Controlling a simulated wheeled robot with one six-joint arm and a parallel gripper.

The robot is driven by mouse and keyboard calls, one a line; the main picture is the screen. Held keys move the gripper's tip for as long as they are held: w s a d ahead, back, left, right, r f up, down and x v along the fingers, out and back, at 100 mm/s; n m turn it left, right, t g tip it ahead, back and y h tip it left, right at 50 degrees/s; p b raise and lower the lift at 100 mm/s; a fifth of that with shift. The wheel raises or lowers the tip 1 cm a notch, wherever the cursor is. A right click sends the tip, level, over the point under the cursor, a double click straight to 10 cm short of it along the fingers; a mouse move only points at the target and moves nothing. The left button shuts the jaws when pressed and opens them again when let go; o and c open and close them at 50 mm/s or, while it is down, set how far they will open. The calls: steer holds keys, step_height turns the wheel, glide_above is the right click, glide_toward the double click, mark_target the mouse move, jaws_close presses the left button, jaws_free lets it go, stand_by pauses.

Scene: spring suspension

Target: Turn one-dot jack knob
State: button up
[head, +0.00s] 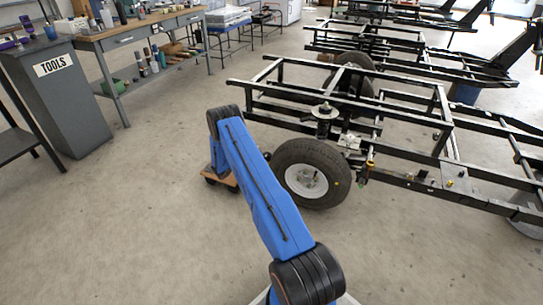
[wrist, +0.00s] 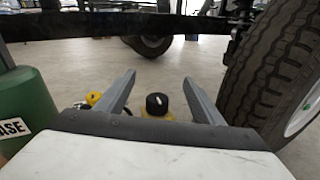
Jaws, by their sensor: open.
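In the wrist view, a black knob (wrist: 157,103) with one pale mark on top sits on a yellow body (wrist: 170,117), which is mostly hidden behind my gripper's front edge. I take this to be the one-dot jack knob, but the mark is too small to be certain. My gripper (wrist: 158,77) is open, with its two grey fingers on either side of the knob in the picture and a visible gap to each. Whether the fingers are level with the knob, I cannot tell. In the head view, my blue arm hides the gripper and the knob.
A tyre (wrist: 270,75) stands close on the right in the wrist view; a wheel (head: 312,173) shows on the black frame (head: 400,135) in the head view. A green container (wrist: 25,105) is close on the left. A smaller yellow part (wrist: 93,98) lies beside the left finger.

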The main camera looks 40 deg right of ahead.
mark_target(267, 157)
step_height(267, 157, down, 10)
steer(key=d+n+t, duration=0.1)
steer(key=n+t, duration=0.1)
steer(key=d, duration=1.2)
steer(key=shift+w+h, duration=0.3)
steer(key=shift+w, duration=0.15)
steer(key=shift+n, duration=0.3)
steer(key=c, duration=1)
